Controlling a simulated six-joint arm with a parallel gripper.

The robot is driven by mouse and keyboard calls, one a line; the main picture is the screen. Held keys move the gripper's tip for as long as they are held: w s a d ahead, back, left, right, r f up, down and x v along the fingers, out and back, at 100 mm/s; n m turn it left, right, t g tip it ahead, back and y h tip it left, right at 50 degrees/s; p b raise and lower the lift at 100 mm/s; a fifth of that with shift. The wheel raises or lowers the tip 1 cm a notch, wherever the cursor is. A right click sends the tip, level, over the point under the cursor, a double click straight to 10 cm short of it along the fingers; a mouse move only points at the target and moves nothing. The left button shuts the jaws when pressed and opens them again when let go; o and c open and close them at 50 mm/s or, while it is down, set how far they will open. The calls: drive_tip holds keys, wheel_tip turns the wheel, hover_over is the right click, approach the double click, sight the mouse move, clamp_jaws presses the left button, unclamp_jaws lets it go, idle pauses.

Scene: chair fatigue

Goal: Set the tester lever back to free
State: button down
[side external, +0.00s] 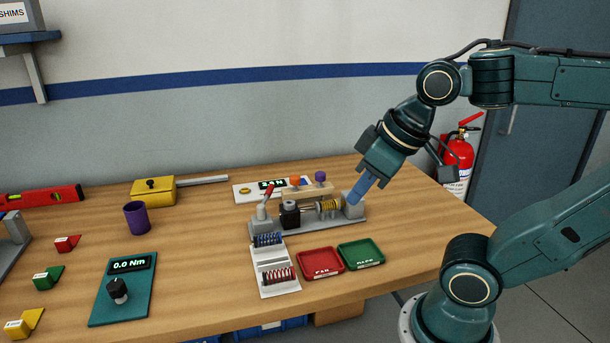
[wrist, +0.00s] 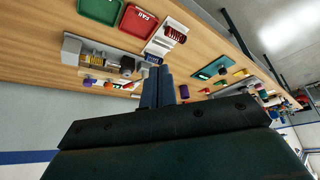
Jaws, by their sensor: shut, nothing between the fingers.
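The tester (side external: 308,221) is a grey base on the bench with end blocks, a black chuck and a yellow coil between them. It also shows in the wrist view (wrist: 105,57). Its lever (side external: 268,194), with a red handle, stands at the left end, nearly upright and tilted slightly right. My gripper (side external: 353,200) has blue fingers that are shut and empty. In the side view they point down and left, overlapping the grey block at the tester's right end; I cannot tell whether they touch it. In the wrist view the closed fingers (wrist: 158,70) show beside the tester.
A spring rack (side external: 275,278), a red FAIL tray (side external: 320,262) and a green tray (side external: 361,254) lie in front of the tester. A white card with a display (side external: 270,185) lies behind. A torque meter (side external: 123,290) and purple cup (side external: 137,217) stand left.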

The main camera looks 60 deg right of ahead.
drive_tip(key=w+d+r+n, duration=0.1)
drive_tip(key=w+d+r, duration=0.15)
drive_tip(key=w, duration=0.45)
drive_tip(key=n+g+y, duration=0.1)
drive_tip(key=n+g, duration=0.1)
drive_tip(key=n, duration=0.1)
approach(295, 181)
drive_tip(key=shift+s+a+r, duration=0.35)
drive_tip(key=shift+a+r, duration=0.15)
drive_tip(key=shift+a, duration=0.1)
drive_tip(key=shift+s+a+r, duration=0.35)
drive_tip(key=shift+a+r, duration=0.15)
drive_tip(key=shift+a, duration=0.15)
drive_tip(key=x, duration=1)
drive_tip(key=shift+s+a+f, duration=0.1)
drive_tip(key=shift+w+a+f, duration=0.1)
drive_tip(key=shift+w+a, duration=0.1)
drive_tip(key=shift+w, duration=0.4)
drive_tip(key=shift+w+a+f, duration=0.1)
drive_tip(key=shift+w+a, duration=0.15)
drive_tip(key=shift+w, duration=0.4)
drive_tip(key=shift+w+a+f, duration=0.1)
drive_tip(key=shift+w+a, duration=0.1)
drive_tip(key=shift+w, duration=0.4)
